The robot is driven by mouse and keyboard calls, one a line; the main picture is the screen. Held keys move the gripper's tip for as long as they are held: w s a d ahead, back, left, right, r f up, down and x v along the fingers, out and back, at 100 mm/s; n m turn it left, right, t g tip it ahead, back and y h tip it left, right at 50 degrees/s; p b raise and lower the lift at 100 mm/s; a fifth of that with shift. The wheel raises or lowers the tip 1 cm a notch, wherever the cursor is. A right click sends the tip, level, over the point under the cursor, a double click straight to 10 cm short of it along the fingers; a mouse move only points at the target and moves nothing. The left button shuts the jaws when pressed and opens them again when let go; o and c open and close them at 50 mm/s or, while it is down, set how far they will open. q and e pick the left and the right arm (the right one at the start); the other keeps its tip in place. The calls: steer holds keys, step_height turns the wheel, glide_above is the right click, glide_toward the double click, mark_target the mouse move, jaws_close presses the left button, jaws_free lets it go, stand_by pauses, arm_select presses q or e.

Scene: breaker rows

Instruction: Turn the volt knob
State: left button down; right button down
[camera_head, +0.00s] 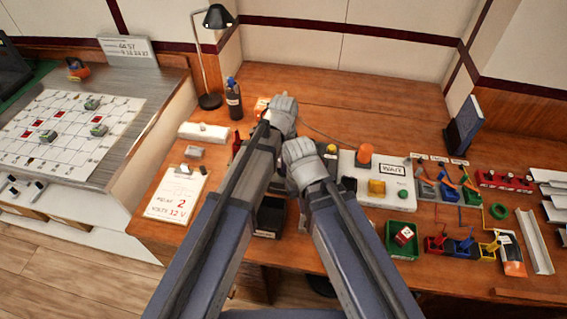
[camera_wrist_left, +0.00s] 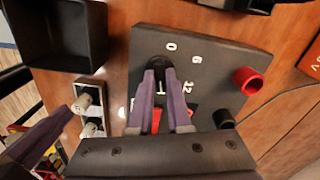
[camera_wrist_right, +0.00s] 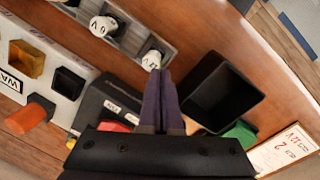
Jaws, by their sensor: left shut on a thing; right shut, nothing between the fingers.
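In the left wrist view a dark panel (camera_wrist_left: 222,68) carries the white marks 0, 6 and 12. My left gripper (camera_wrist_left: 168,76) is shut on the black volt knob (camera_wrist_left: 160,60) amid these marks. The fingers cover most of the knob, so its setting is unclear. In the head view my arms hide the panel and the knob. My right gripper (camera_wrist_right: 160,74) is shut and empty. Its tips are close to a white knob (camera_wrist_right: 152,60) on a grey strip; I cannot tell whether they touch.
A red terminal (camera_wrist_left: 247,79) and a black one (camera_wrist_left: 224,118) stand by the volt knob. An open black bin (camera_wrist_right: 258,88) is beside the right fingers. A clipboard (camera_head: 176,190) reads "2" and "12 V". The white WAIT box (camera_head: 350,184) is to the right.

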stand_by(0.4)
arm_select(q)
steer(key=n, duration=0.5)
steer(key=shift+n, duration=2.3)
steer(key=c, duration=0.9)
jaws_free()
steer(key=shift+o, duration=0.2)
steer(key=shift+r, duration=0.1)
